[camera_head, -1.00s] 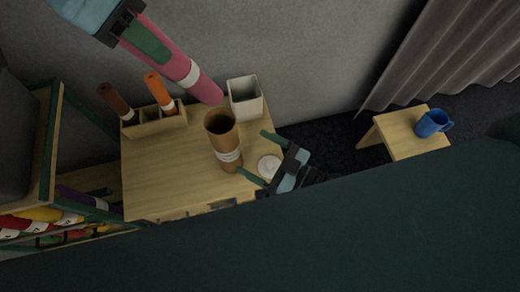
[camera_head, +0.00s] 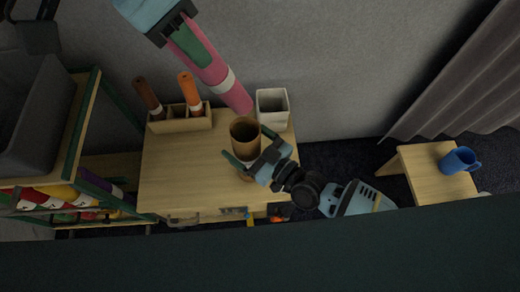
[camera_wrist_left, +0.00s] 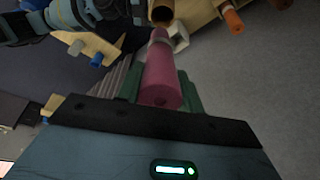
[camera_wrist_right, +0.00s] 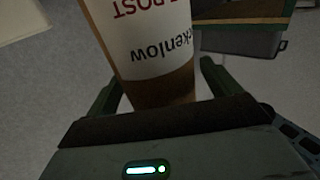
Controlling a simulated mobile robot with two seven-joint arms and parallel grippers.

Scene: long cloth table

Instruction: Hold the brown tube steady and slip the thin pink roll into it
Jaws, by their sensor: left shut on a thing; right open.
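The brown tube (camera_head: 245,131) stands upright on the small wooden table, its open end up. Its white printed label (camera_wrist_right: 155,45) shows in the right wrist view. My right gripper (camera_head: 248,160) is open with its fingers on either side of the tube; it also shows around the tube in the right wrist view (camera_wrist_right: 155,90). The thin pink roll (camera_head: 235,97), with a white band, is held in my left gripper (camera_head: 196,48). It slants down, its lower end above and near the tube's mouth. The left wrist view shows the pink roll (camera_wrist_left: 160,80) between the green fingers (camera_wrist_left: 160,88).
A white square bin (camera_head: 272,107) stands just right of the tube. A wooden holder (camera_head: 180,122) with a brown roll (camera_head: 148,96) and an orange roll (camera_head: 190,91) is at the left back. A shelf rack (camera_head: 85,120) stands left; a stool (camera_head: 425,170) with a blue mug (camera_head: 458,161) is right.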

